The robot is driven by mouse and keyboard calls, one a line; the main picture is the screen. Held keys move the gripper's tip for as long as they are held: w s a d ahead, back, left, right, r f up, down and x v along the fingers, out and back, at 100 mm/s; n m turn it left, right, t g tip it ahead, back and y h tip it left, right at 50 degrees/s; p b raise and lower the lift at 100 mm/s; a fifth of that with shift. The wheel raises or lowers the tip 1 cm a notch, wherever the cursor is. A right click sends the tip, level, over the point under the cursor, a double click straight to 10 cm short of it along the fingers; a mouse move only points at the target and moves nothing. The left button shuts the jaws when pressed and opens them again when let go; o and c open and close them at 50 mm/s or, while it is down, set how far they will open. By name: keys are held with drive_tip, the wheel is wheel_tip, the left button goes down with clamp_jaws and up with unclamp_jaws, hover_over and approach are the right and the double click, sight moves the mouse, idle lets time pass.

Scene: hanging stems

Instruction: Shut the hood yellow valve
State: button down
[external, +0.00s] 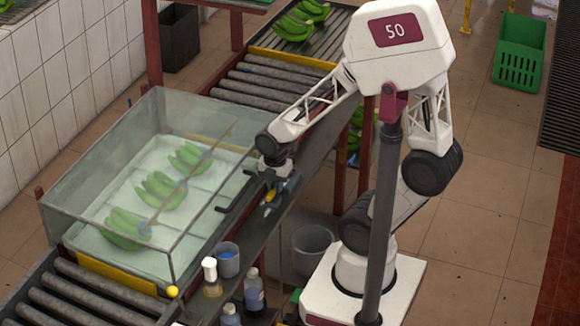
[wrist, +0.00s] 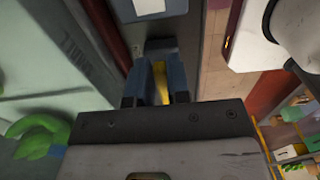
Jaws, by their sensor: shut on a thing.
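The clear hood (external: 205,108) covers a conveyor section on the left of the external view, with banana bunches (external: 160,190) inside. My gripper (external: 268,207) is beside the hood's right side, low over the dark side ledge. In the wrist view, my gripper (wrist: 153,65) has its dark blue fingers closed about a narrow yellow piece (wrist: 159,78). A bit of this yellow piece (external: 271,195) shows at the fingers in the external view. I cannot tell its full shape or how it is turned, as the fingers hide most of it. A separate yellow knob (external: 172,291) sits at the hood's near lower corner.
A grey bucket (external: 313,250) is between the ledge and my base. Roller conveyors (external: 88,290) run before and beyond the hood. A green crate (external: 519,52) stands far right.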

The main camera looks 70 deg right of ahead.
idle(0.3)
drive_tip(key=c, duration=1.1)
unclamp_jaws()
drive_tip(key=shift+r, duration=0.1)
drive_tip(key=shift+r, duration=3.8)
drive_tip(key=shift+r, duration=0.1)
drive_tip(key=shift+s+a+r+m+t, duration=0.55)
drive_tip(key=shift+a+r+m, duration=0.3)
drive_tip(key=shift+r+m, duration=1.85)
drive_tip(key=shift+s+a+r+m+t, duration=0.3)
drive_tip(key=shift+s+a+r+m, duration=0.5)
drive_tip(key=shift+r+m, duration=1.9)
drive_tip(key=shift+s+a+r+m+t, duration=0.5)
drive_tip(key=shift+a+r+m, duration=0.8)
drive_tip(key=shift+m, duration=2.5)
